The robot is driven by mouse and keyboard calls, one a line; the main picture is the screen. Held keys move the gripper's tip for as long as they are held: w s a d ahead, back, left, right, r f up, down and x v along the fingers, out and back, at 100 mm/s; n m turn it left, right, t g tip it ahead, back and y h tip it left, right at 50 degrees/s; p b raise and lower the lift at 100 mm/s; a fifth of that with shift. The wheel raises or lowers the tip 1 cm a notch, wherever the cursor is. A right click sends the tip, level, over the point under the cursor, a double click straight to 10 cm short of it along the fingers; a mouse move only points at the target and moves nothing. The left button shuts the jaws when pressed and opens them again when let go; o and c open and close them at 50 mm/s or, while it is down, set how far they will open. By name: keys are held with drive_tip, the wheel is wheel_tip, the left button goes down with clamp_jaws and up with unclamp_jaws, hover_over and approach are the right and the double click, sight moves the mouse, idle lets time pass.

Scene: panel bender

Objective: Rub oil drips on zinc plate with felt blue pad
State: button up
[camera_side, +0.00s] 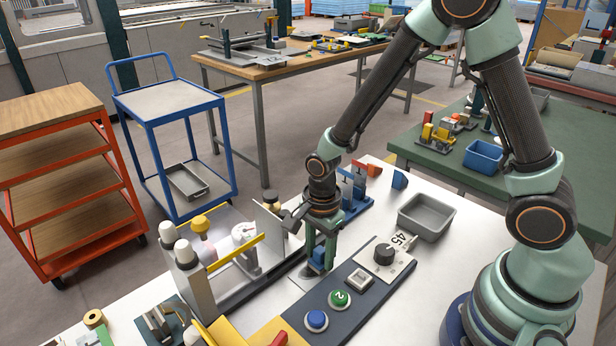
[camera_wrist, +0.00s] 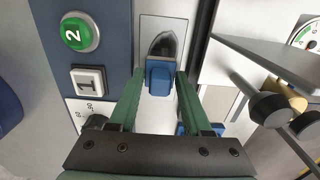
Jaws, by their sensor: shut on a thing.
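My gripper (camera_side: 320,258) points down over the white table, between the control panel and the bender model. It is shut on the felt blue pad (camera_wrist: 159,76), which sits between the green fingertips (camera_wrist: 156,78); the pad also shows low in the fingers in the side view (camera_side: 318,263). The zinc plate (camera_wrist: 176,24) is a small light grey rectangle under and beyond the pad. A dark patch (camera_wrist: 162,45), which looks like the oil, lies on it right at the pad's far edge. The pad is at or just above the plate; contact cannot be told. The pad and fingers hide part of the plate.
The dark panel with green (camera_side: 339,298) and blue (camera_side: 316,320) buttons and a knob (camera_side: 384,254) lies close on one side. The bender model with a yellow bar (camera_side: 237,252) stands close on the other. A grey tray (camera_side: 426,217) is at the back right.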

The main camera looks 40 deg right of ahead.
drive_tip(key=shift+a, duration=2.8)
drive_tip(key=shift+d+r, duration=0.1)
drive_tip(key=shift+d, duration=4.95)
drive_tip(key=shift+w+a+r, duration=0.1)
drive_tip(key=shift+r, duration=0.6)
wheel_tip(320, 180, up, 6)
drive_tip(key=shift+r, duration=0.2)
